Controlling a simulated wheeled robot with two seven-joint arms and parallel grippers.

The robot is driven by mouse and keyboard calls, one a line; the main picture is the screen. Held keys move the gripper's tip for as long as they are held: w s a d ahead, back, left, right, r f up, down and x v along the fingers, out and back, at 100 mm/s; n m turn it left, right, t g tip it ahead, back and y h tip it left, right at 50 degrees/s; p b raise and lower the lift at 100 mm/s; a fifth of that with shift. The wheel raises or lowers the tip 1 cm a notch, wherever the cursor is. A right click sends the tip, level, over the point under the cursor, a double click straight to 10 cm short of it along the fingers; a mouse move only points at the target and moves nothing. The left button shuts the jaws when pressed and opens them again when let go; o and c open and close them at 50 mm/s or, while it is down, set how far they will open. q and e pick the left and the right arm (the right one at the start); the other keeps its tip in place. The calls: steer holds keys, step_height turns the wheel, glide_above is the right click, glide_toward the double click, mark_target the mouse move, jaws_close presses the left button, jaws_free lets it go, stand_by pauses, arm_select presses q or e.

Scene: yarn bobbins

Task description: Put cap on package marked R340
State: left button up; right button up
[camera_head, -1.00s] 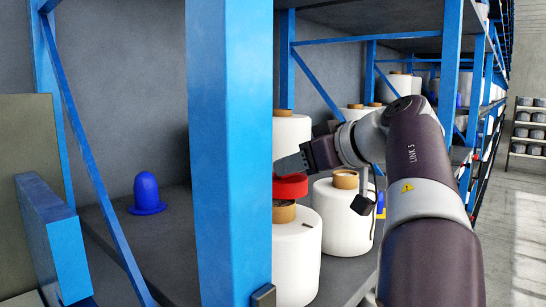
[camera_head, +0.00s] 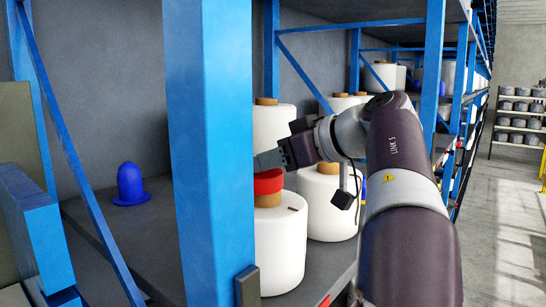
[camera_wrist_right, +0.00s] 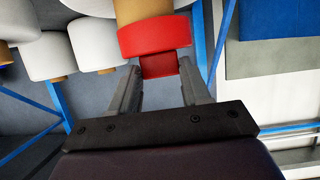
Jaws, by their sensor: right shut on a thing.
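A red cap (camera_head: 268,182) sits at the top of the brown tube (camera_head: 268,200) of the nearest white bobbin (camera_head: 283,245), looking about level. Whether it is fully seated I cannot tell. My right gripper (camera_head: 266,159) is shut on the cap from above. In the right wrist view, the gripper (camera_wrist_right: 160,72) has the red cap (camera_wrist_right: 153,37) between its fingers, with the brown tube (camera_wrist_right: 142,9) just beyond it. No R340 marking is readable. The blue post hides part of the bobbin's left side. My left gripper is not in view.
A blue upright post (camera_head: 212,150) stands close left of the bobbin. A blue cap-shaped piece (camera_head: 131,183) stands on the shelf further left. Another white bobbin (camera_head: 326,205) is right behind, with more bobbins deeper in. The aisle floor (camera_head: 495,215) is clear at right.

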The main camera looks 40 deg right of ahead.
steer(key=shift+d+f, duration=0.3)
steer(key=shift+f, duration=0.35)
steer(key=shift+c, duration=0.5)
steer(key=shift+d+f, duration=0.1)
steer(key=shift+w, duration=0.1)
steer(key=shift+a, duration=0.25)
steer(key=shift+d+f, duration=0.1)
steer(key=shift+f, duration=0.1)
steer(key=shift+f, duration=0.2)
steer(key=o, duration=1.2)
steer(key=shift+o, duration=0.2)
